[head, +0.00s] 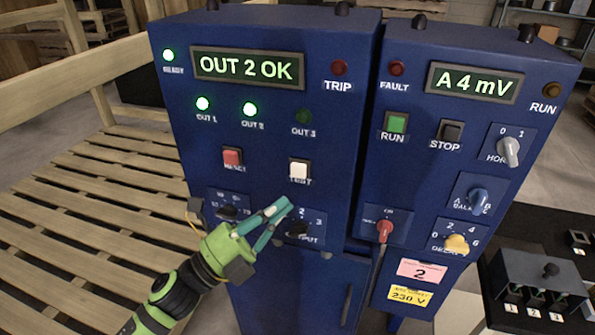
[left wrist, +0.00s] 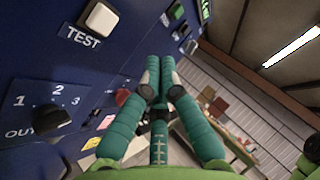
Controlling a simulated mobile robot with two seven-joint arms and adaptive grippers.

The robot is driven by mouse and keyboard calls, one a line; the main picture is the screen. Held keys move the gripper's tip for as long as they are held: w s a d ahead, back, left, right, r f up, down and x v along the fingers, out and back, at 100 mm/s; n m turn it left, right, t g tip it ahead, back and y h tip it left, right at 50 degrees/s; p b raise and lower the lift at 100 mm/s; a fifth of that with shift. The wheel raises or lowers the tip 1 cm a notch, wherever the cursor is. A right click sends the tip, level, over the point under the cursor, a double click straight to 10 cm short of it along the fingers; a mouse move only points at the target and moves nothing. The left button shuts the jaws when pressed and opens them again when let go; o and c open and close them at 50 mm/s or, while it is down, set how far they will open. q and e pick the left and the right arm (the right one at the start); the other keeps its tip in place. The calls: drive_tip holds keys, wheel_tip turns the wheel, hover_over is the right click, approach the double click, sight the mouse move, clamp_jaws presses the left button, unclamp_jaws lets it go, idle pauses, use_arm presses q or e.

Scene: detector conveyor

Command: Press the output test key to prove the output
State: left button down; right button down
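The white TEST key (head: 299,170) sits on the blue left cabinet (head: 270,120), and it shows at the upper left in the left wrist view (left wrist: 101,17). Below it is the black OUTPUT selector (head: 298,228), numbered 1 to 3; its exact setting is hard to read. The display (head: 248,67) reads "OUT 2 OK". My right gripper is out of view.
The red RESET key (head: 232,157) lies left of TEST. The READY lamp (head: 168,55) is lit; the TRIP lamp (head: 339,67) is dark. The right cabinet (head: 465,120) carries several knobs and reads "A 4 mV". A wooden pallet (head: 90,190) lies at left.

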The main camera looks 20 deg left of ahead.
sight(305, 170)
use_arm(q)
drive_tip(key=w, duration=0.6)
drive_tip(key=shift+b, duration=0.35)
drive_tip(key=shift+w+d, duration=0.1)
drive_tip(key=shift+w, duration=0.1)
idle(0.9)
drive_tip(key=shift+w, duration=0.3)
drive_tip(key=shift+w, duration=0.5)
idle(0.6)
drive_tip(key=shift+s, duration=0.15)
idle(0.3)
drive_tip(key=shift+s, duration=0.8)
drive_tip(key=shift+s, duration=0.1)
drive_tip(key=shift+s, duration=2.4)
